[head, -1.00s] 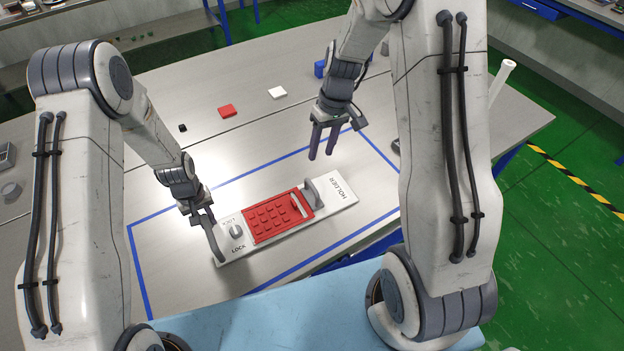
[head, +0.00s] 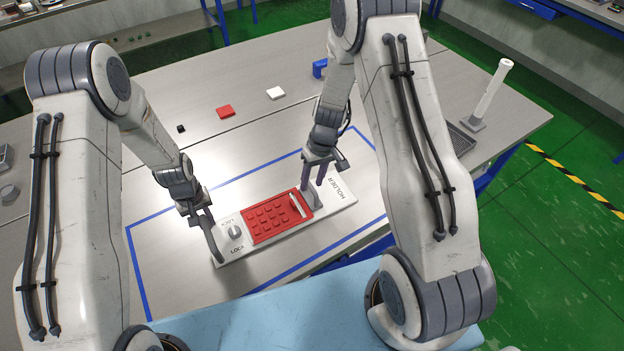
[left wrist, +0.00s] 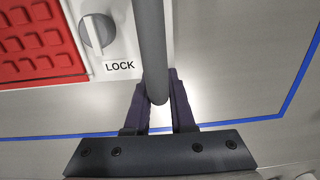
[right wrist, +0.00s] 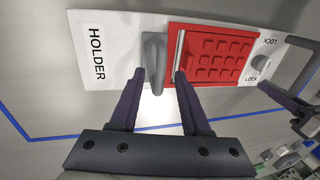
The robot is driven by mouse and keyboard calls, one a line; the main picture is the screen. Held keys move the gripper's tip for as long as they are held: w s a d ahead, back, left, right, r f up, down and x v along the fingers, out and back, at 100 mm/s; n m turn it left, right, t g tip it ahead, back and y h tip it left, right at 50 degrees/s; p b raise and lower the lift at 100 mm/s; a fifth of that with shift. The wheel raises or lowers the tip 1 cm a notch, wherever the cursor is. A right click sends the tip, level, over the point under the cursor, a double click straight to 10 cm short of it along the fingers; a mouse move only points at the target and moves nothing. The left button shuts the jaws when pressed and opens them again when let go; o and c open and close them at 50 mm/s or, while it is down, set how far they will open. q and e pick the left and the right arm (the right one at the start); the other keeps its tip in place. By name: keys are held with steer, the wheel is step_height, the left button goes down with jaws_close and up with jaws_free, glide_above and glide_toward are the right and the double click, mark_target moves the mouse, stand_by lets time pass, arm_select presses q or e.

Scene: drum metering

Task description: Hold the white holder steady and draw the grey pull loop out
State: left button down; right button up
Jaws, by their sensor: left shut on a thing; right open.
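The white holder (head: 343,206) lies flat on the table, with a red keypad-like block (head: 270,218) set in it and a grey knob (head: 235,231) near "LOCK". The grey pull loop (right wrist: 153,62) stands between the block and the word HOLDER. My left gripper (left wrist: 158,98) is shut on the grey bar handle (left wrist: 150,40) at the holder's left end. My right gripper (right wrist: 160,74) is open, with its fingers on either side of the loop in the right wrist view; contact cannot be told. In the head view it (head: 313,187) partly hides the loop.
Blue tape (head: 136,260) outlines the work area on the metal table. A red piece (head: 225,111), a white piece (head: 276,92), a small black piece (head: 180,128) and a blue piece (head: 320,68) lie beyond it. A white upright post (head: 492,90) stands at right.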

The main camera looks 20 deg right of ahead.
jaws_close()
steer(key=shift+r, duration=0.1)
stand_by(1.2)
